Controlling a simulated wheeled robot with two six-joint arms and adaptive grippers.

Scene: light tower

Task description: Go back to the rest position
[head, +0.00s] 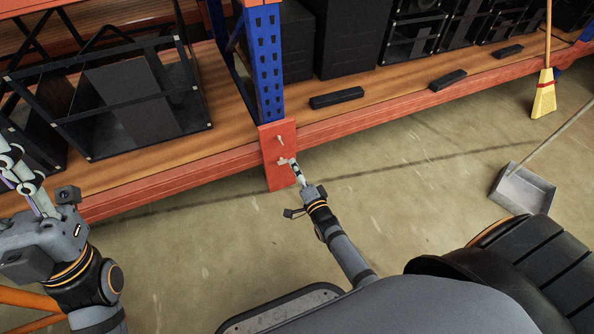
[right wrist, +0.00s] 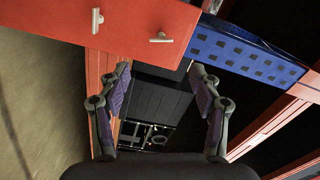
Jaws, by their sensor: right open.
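My right gripper (head: 297,172) is in front of the red plate (head: 271,177) at the foot of the blue shelf post. In the right wrist view its two fingers (right wrist: 160,74) stand wide apart with nothing between them. Two small metal levers stick out of the red plate; one lever (right wrist: 97,20) is at the upper left and the other lever (right wrist: 160,38) is nearer the fingers. I cannot tell from the head view whether the gripper touches a lever. My left gripper (head: 18,172) is at the left picture edge, partly cut off, with no object seen in it.
A long shelf with an orange front beam (head: 400,122) and a blue post (head: 265,65) runs across the back. It bears black frames and dark boxes. A broom (head: 544,95) and a dustpan (head: 523,188) stand on the right. The concrete floor (head: 430,180) between is clear.

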